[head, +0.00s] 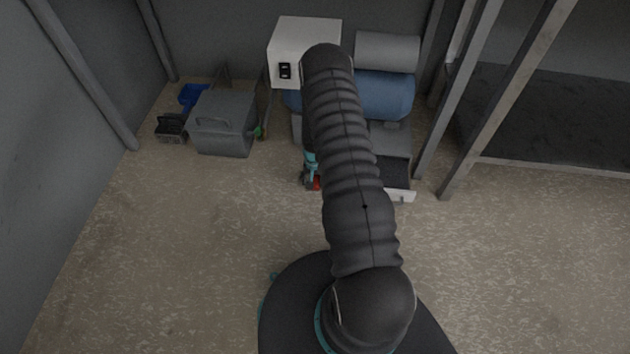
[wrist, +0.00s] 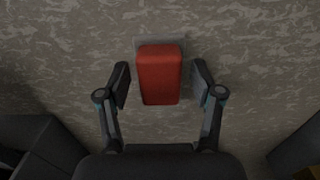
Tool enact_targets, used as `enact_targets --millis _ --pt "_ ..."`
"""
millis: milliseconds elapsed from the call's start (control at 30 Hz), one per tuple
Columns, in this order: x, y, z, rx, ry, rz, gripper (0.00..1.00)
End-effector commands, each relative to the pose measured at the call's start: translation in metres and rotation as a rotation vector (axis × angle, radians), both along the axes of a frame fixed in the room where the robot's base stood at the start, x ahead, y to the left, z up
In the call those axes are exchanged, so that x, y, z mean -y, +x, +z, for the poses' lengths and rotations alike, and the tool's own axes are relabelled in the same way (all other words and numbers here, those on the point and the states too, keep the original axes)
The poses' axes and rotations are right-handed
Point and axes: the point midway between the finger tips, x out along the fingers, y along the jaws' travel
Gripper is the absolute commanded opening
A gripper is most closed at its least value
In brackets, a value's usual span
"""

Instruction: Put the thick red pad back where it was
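The thick red pad (wrist: 160,76) is a rounded block, longer than wide, in the middle of the wrist view. A grey square patch (wrist: 178,43) shows behind its far end; I cannot tell whether it is a plate or a mark. My gripper (wrist: 161,82) is open, one finger on each side of the pad, with a narrow gap at both sides. In the head view my gripper (head: 311,181) is low near the floor, left of the open drawer. Only a sliver of the red pad (head: 317,183) shows there; my arm hides the rest.
An open drawer (head: 393,172) with a white front sticks out right of my arm. Behind it are blue and grey rolls (head: 385,93) and a white box (head: 300,40). A grey toolbox (head: 224,121) stands left. Metal posts (head: 490,120) rise at right.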

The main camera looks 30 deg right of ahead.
Motion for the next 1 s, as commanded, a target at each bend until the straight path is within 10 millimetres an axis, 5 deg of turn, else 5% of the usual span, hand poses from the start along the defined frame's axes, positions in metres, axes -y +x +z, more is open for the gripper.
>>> enact_targets --millis 333,800,1000 --pt "0.0 0.001 0.01 0.002 -0.001 0.0 0.66" --pt "0.0 0.001 0.098 0.003 -0.001 0.0 0.66" --pt "0.0 0.0 0.118 0.0 0.0 0.0 0.66"
